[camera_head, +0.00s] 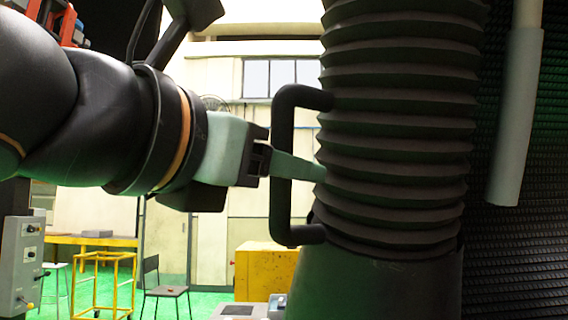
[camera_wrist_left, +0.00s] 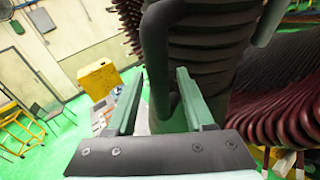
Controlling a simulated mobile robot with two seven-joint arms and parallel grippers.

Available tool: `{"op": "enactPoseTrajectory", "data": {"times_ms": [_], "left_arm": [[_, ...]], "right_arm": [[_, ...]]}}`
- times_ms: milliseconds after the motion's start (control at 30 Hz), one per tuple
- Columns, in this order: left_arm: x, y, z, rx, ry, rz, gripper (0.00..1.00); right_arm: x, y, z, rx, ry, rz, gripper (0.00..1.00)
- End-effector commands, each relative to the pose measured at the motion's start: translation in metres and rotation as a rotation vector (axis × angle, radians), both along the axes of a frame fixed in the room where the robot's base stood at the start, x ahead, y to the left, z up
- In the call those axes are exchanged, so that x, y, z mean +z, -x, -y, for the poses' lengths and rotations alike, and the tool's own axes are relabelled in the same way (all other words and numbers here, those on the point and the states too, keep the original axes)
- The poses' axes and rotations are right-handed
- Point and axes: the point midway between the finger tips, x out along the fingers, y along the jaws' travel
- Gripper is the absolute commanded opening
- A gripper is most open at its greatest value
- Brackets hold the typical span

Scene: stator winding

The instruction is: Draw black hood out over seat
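The black hood (camera_head: 398,130) is a ribbed, upright bellows sleeve with a smooth dark cone-shaped lower part (camera_head: 375,280). A black bar handle (camera_head: 283,170) stands out from its left side; it also shows in the left wrist view (camera_wrist_left: 158,60). My left gripper (camera_head: 300,167) is at the middle of the handle. In the left wrist view its two green fingers (camera_wrist_left: 160,100) are apart, with the handle bar between them and gaps at the sides. I cannot tell whether a finger touches it. The right gripper is not in view. I cannot make out which thing is the seat.
A pale cylinder (camera_head: 515,120) hangs right of the hood before a dark ridged wall (camera_head: 525,250). Reddish-brown rod-like rows (camera_wrist_left: 285,105) lie right in the wrist view. A yellow box (camera_head: 262,270), chair (camera_head: 165,290) and yellow frame (camera_head: 103,282) stand behind on green floor.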

Motion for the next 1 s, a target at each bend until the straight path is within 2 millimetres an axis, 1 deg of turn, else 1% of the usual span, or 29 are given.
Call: {"op": "enactPoseTrajectory", "data": {"times_ms": [33,67,433,1000], "left_arm": [[0.0000,0.0001,-0.0001,0.000,0.000,0.000,0.46],[0.0000,0.0001,-0.0002,0.000,0.000,0.000,0.42],[0.0001,0.0003,-0.0003,0.000,0.000,0.000,0.01],[0.0001,0.0003,-0.0004,0.000,0.000,0.000,0.00]], "right_arm": [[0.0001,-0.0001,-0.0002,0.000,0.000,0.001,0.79],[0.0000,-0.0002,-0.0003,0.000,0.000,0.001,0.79],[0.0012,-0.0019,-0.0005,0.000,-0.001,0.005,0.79],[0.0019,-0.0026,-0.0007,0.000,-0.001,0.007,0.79]]}}
